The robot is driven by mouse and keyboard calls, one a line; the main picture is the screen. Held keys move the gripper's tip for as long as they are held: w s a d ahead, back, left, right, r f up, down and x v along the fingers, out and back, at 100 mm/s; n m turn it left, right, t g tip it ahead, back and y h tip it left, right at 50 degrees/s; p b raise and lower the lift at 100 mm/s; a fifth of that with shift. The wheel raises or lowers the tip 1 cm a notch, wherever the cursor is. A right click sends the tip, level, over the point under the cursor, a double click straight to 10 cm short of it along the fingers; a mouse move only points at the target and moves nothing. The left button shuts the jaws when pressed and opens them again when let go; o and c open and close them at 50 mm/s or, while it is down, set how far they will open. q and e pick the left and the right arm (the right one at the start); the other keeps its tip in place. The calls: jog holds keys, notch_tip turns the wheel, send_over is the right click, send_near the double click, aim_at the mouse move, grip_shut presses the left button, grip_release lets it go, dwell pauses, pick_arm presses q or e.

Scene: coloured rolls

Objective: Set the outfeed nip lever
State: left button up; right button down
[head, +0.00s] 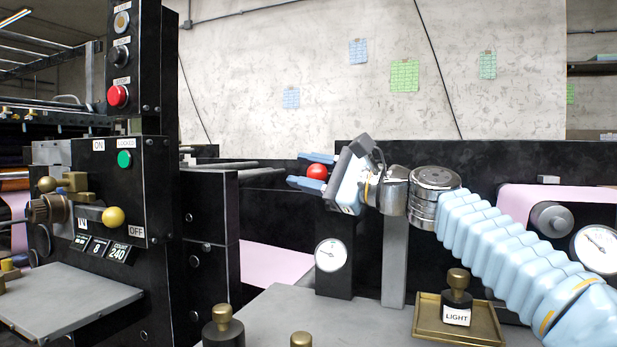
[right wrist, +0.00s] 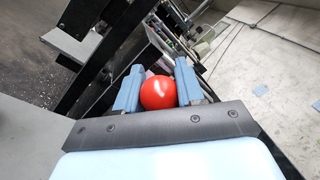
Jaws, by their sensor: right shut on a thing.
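A red ball knob (head: 317,171) stands at the middle of the head view, above the dark machine frame. My right gripper (head: 311,172) reaches it from the right and is shut on it, one blue finger on each side. In the right wrist view the red knob (right wrist: 158,93) sits between the two blue fingers (right wrist: 157,88). The lever shaft that would carry the knob is hidden, so I cannot tell its angle. My left gripper is not in view.
A control box (head: 120,190) with a yellow ball knob (head: 113,216) stands at left. A round gauge (head: 330,255) sits below my right gripper. A brass tray (head: 430,327) holds a weight marked LIGHT (head: 457,297). Pink web (head: 275,264) runs behind the grey table (head: 370,325).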

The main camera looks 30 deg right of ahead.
jog(key=shift+s+a+f, duration=0.2)
jog(key=shift+a+f, duration=0.05)
jog(key=shift+f, duration=0.4)
jog(key=c, duration=0.7)
grip_release()
jog(key=v, duration=1.3)
jog(key=shift+s+d, duration=0.15)
jog(key=shift+s, duration=0.25)
